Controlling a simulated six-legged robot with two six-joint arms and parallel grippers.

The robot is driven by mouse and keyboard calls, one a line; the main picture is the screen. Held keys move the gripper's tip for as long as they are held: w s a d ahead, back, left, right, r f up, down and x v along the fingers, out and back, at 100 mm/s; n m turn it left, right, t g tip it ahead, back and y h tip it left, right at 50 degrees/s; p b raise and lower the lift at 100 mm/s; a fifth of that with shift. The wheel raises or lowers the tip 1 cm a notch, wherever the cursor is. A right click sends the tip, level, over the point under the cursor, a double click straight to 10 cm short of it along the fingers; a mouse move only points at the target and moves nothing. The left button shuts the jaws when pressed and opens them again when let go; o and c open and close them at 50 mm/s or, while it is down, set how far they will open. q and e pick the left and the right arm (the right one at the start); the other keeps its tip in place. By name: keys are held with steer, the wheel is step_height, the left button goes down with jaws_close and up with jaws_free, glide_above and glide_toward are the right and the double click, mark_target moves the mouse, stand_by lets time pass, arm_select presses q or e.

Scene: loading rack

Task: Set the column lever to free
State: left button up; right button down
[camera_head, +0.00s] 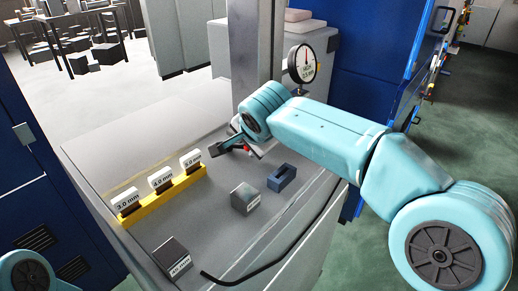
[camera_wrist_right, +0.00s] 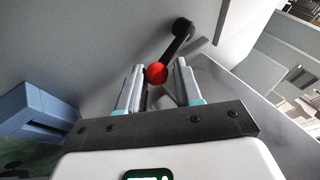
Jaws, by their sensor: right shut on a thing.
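The column lever is a dark arm with a red ball knob (camera_wrist_right: 157,73); in the right wrist view its pivot end (camera_wrist_right: 183,28) sits on a grey surface, up and to the right of the knob. My right gripper (camera_wrist_right: 159,78) is shut on the knob, with one finger on each side. In the head view my right arm reaches to the foot of the grey column (camera_head: 250,45), and my right gripper (camera_head: 238,146) is there, partly hidden by its wrist. The lever's markings are not visible. My left gripper is out of view.
A yellow rack (camera_head: 163,199) holds tags marked 3.0, 4.0 and 5.0 mm at the bench's left. Two grey blocks (camera_head: 244,197) (camera_head: 172,260) and a blue block (camera_head: 282,178) stand on the bench. A dial gauge (camera_head: 302,63) is beside the column. A black cable crosses the front.

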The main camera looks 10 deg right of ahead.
steer(key=shift+s+a+f+m+h+b, duration=0.25)
steer(key=shift+s+a+m+h+b, duration=0.15)
steer(key=shift+m+h+b, duration=0.45)
steer(key=shift+s+a+m, duration=0.1)
steer(key=shift+a+m, duration=0.2)
steer(key=shift+m, duration=0.25)
steer(key=shift+s+a+r+m+h, duration=0.2)
steer(key=shift+a+m+h, duration=0.25)
steer(key=shift+m+h, duration=0.35)
steer(key=shift+s+a+r+m+g+h, duration=0.15)
steer(key=shift+a+m+g+h, duration=0.3)
steer(key=shift+m, duration=0.35)
arm_select(q)
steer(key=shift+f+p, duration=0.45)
steer(key=shift+p, duration=0.5)
arm_select(e)
steer(key=shift+s+a+m+g+h, duration=0.1)
steer(key=shift+a+m+g+h, duration=0.25)
steer(key=shift+m, duration=0.3)
steer(key=shift+a+m+g+h, duration=0.25)
steer(key=shift+m+g+h, duration=0.1)
steer(key=shift+m, duration=0.3)
steer(key=c, duration=1.1)
jaws_free()
steer(key=shift+o, duration=0.2)
